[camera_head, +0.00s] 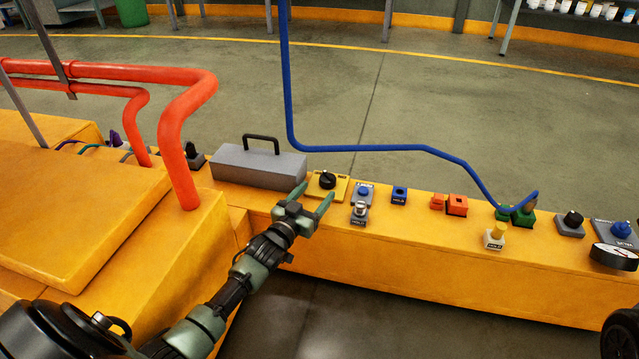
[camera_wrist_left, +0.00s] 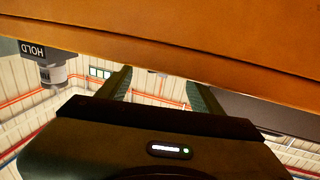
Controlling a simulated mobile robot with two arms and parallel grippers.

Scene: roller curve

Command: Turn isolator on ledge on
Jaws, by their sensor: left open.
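The isolator looks to be the black rotary knob (camera_head: 327,180) on a yellow plate (camera_head: 341,192), set on top of the long orange ledge (camera_head: 420,268). Its exact setting is too small to tell. My left gripper (camera_head: 314,197) is open and empty, with its two green fingers on the near side of the knob, one to each side of it in the head view. I cannot tell whether they touch it. In the left wrist view, the open fingers (camera_wrist_left: 158,80) show below the orange ledge face (camera_wrist_left: 190,45); the knob is not visible there. My right gripper is not in view.
A grey box with a black handle (camera_head: 259,165) stands left of the knob. A blue button (camera_head: 363,191) and a HOLD switch (camera_head: 360,213) are close on the right. Red pipes (camera_head: 185,140) rise at the left, and a blue pipe (camera_head: 380,148) runs behind the ledge.

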